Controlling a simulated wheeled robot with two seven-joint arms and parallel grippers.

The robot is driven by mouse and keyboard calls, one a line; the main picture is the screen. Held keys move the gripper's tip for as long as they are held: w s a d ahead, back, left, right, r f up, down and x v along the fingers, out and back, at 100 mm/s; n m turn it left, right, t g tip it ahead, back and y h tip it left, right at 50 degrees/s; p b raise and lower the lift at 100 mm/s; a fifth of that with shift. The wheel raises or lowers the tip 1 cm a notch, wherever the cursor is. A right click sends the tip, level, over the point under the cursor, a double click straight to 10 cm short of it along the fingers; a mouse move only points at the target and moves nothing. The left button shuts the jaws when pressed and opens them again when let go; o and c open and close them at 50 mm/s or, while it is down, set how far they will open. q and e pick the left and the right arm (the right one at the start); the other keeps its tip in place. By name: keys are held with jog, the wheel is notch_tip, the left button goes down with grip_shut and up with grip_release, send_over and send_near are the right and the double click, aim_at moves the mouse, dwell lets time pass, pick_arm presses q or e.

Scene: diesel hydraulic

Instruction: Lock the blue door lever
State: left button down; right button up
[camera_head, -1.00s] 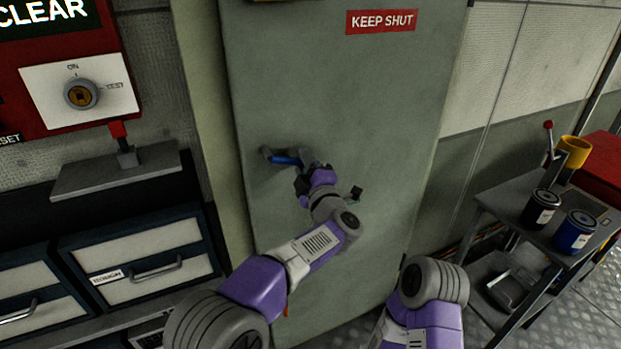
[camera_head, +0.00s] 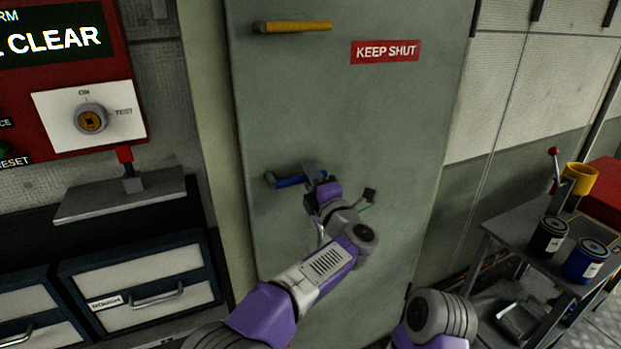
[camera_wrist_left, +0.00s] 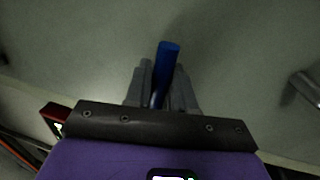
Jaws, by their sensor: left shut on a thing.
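The blue door lever (camera_head: 289,182) sits on the grey-green door (camera_head: 330,110), toward its left edge. In the head view it lies close to horizontal, its free end pointing right. My left gripper (camera_head: 312,174) is at that end. In the left wrist view the blue lever (camera_wrist_left: 167,62) stands between the two grey fingers of my left gripper (camera_wrist_left: 160,88), which are shut on it. The palm hides the rest of the lever. My right gripper does not show.
A yellow lever (camera_head: 293,27) is higher on the door, near the red KEEP SHUT sign (camera_head: 385,51). A red alarm panel (camera_head: 70,85) and drawers (camera_head: 140,275) are at left. A cart (camera_head: 545,255) with cans stands at right.

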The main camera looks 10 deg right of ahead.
pick_arm(q)
jog(key=shift+r, duration=0.15)
jog(key=c, duration=1.1)
grip_release()
jog(key=v, duration=0.7)
jog(key=shift+s, duration=0.35)
